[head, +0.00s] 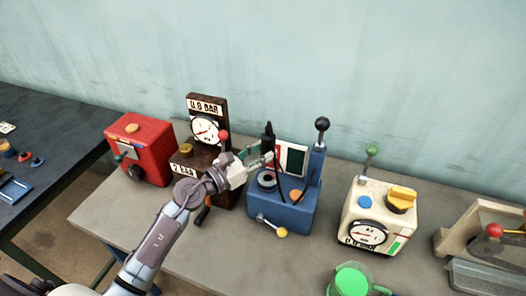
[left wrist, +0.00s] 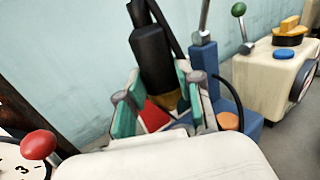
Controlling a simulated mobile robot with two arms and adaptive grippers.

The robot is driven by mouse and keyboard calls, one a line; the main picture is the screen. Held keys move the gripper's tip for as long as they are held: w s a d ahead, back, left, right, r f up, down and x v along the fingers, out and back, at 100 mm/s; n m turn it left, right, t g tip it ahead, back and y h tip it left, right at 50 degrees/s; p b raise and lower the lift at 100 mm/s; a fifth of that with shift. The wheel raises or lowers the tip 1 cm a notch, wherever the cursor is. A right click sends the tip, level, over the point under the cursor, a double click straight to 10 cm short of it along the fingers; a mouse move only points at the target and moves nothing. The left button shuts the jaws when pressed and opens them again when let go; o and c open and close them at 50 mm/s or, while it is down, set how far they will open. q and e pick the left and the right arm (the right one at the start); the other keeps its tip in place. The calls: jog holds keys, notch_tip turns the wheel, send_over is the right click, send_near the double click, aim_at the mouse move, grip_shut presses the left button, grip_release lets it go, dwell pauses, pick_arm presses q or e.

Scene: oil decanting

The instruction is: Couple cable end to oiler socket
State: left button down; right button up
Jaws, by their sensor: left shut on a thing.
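The black cable end (head: 267,137) stands roughly upright in my left gripper (head: 262,158), above the blue box (head: 282,212). In the left wrist view the cable end (left wrist: 152,55) sits between the green-padded fingers of the left gripper (left wrist: 160,103), with a brownish-yellow lower part showing. A black cable loops down beside the blue box's post. A dark round ring (head: 267,180) on the blue box's top lies just below the gripper; I cannot tell surely that it is the oiler socket. Contact between cable end and box is hidden. My right gripper is out of view.
A dark gauge stand (head: 207,132) with a red-knobbed lever is close left of the gripper. A red box (head: 140,150) stands farther left. The grey bench (head: 310,260) is clear in front.

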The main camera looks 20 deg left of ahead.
pick_arm(q)
jog(key=b, duration=0.4)
send_over(262, 182)
jog(key=f, duration=0.5)
jog(key=shift+w, duration=0.2)
jog(key=shift+f+b, duration=0.2)
jog(key=shift+b, duration=0.1)
dwell(0.8)
jog(key=shift+f+b, duration=1.55)
jog(key=shift+f, duration=0.25)
jog(key=c, duration=0.7)
grip_release()
jog(key=shift+f, duration=0.1)
jog(key=shift+s, duration=0.15)
